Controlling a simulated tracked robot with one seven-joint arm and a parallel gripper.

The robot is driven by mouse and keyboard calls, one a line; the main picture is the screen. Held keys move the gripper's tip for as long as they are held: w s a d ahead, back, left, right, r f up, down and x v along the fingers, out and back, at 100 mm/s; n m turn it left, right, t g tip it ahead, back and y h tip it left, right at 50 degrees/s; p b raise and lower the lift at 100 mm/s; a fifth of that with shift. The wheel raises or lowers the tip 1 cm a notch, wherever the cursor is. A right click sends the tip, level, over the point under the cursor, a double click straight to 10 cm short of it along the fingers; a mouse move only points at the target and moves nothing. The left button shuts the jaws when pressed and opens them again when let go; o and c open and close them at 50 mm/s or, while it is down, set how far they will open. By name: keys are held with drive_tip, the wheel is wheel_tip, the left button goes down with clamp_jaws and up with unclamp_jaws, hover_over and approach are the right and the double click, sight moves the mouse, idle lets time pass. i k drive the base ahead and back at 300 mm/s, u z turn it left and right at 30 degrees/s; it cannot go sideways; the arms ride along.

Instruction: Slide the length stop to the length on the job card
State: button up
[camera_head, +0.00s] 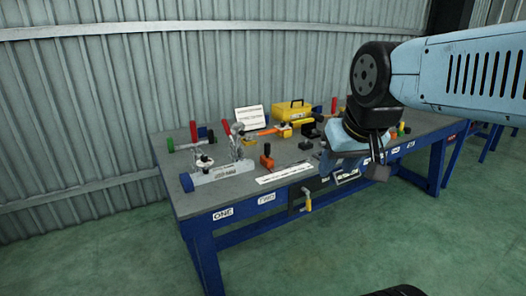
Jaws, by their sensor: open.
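A white scale strip (284,173) lies along the front edge of the blue-legged bench. A small orange-red block with a dark top (267,158) sits just behind the strip; it may be the length stop, but I cannot tell for sure. A white card with printed lines (250,118) stands tilted at the back of the bench; it may be the job card, and its text is too small to read. My gripper (372,168) is at the right, over the bench's front edge, apart from the strip. It is open, and nothing shows between its fingers.
The bench top (230,200) holds a grey clamp fixture (222,174) at the left. A yellow toolbox (291,110) stands at the back, with red-handled clamps and several small blocks around. A yellow-handled part (307,199) hangs on the front.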

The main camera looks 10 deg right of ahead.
sight(265, 160)
drive_tip(key=z, duration=0.05)
drive_tip(key=i, duration=0.95)
drive_tip(key=u, duration=0.05)
